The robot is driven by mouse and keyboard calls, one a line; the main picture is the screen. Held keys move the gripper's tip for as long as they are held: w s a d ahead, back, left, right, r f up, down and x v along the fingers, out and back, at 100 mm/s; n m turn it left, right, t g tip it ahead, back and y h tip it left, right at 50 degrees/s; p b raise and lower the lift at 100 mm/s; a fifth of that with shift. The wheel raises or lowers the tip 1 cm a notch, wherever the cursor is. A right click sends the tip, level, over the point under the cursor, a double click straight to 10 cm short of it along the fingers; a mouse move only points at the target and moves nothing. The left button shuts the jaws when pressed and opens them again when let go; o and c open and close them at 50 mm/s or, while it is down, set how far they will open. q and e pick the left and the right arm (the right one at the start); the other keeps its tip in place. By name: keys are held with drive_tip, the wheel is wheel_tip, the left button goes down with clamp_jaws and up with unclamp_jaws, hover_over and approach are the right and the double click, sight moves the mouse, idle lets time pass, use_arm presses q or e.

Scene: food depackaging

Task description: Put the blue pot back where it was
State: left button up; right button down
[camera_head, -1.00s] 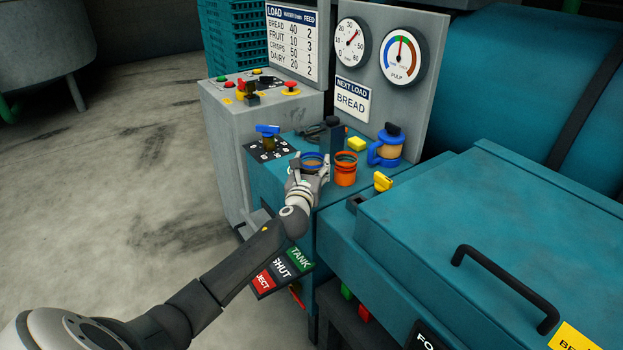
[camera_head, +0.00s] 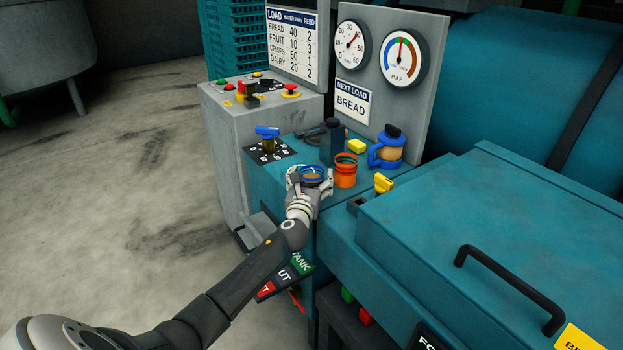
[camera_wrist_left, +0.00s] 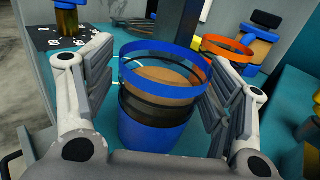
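The blue pot (camera_head: 313,172) has a blue rim, a dark band and brown contents. It is upright near the front edge of the teal counter (camera_head: 266,190), left of the orange pot (camera_head: 345,172). Its base is hidden in the head view. My left gripper (camera_head: 310,184) has its fingers spread on both sides of the blue pot. In the left wrist view, the blue pot (camera_wrist_left: 160,105) is between the fingers of the left gripper (camera_wrist_left: 160,95), with a gap at the left finger. Contact at the right finger is unclear. My right gripper is out of view.
A blue-handled jar (camera_head: 387,150), a yellow block (camera_head: 356,145) and a dark upright block (camera_head: 332,140) stand behind. A blue-topped valve (camera_head: 267,138) is on a black marked plate at left. A yellow knob (camera_head: 383,182) and the large teal lid (camera_head: 480,220) are at right.

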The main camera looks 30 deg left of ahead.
use_arm(q)
drive_tip(key=shift+r, duration=0.2)
drive_tip(key=v, duration=1.2)
drive_tip(key=shift+p, duration=0.4)
